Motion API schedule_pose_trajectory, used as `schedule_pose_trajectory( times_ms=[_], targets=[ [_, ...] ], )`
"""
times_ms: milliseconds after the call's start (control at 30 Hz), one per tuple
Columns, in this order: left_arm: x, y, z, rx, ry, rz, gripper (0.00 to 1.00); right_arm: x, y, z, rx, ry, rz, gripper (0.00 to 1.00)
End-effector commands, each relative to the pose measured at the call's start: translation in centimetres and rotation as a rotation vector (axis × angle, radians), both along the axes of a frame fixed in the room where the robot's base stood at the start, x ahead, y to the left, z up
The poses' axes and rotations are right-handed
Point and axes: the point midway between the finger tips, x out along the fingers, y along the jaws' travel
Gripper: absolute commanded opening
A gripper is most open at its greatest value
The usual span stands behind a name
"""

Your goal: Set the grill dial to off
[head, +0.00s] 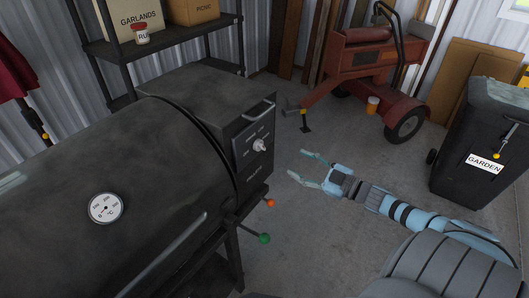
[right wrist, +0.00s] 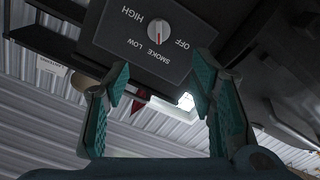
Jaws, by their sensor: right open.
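The grill dial (head: 260,145) is a pale round knob on the dark front panel (head: 254,158) of the grill's side box. In the right wrist view the dial (right wrist: 158,29) sits among the labels HIGH, LOW, SMOKE and OFF. Its red mark points down in that picture, roughly towards SMOKE; the exact setting is hard to tell. My right gripper (head: 298,165) is open and empty, to the right of the panel and apart from it. In the right wrist view its fingers (right wrist: 160,95) stand apart, with the dial beyond them. My left gripper is not in view.
The grill barrel (head: 110,190) with a gauge fills the left. An orange knob (head: 271,203) and a green knob (head: 264,238) stick out below the panel. A bin marked GARDEN (head: 480,165) and a red wheeled machine (head: 365,65) stand right. Floor before the panel is clear.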

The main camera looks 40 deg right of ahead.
Motion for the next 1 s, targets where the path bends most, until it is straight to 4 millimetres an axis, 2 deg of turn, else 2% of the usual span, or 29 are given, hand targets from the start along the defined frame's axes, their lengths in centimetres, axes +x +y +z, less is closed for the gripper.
schedule_pose_trajectory(
  times_ms=[200,400,500,633,867,1000],
  targets=[
    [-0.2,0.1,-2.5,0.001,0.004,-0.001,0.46,5.0,1.4,-0.3,0.000,-0.008,-0.006,0.51],
    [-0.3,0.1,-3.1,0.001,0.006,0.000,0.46,10.4,3.0,0.0,0.004,-0.005,-0.010,0.51],
    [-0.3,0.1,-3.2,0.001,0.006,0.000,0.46,12.0,3.4,0.0,0.002,-0.004,-0.010,0.51],
    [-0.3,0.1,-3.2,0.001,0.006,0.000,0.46,12.9,3.8,-0.1,0.001,0.001,-0.009,0.51],
    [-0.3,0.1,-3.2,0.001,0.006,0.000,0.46,13.0,3.8,-0.1,-0.001,0.003,-0.009,0.51],
    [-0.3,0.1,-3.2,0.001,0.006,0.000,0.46,13.0,3.8,-0.1,-0.001,0.002,-0.008,0.31]
  ],
)
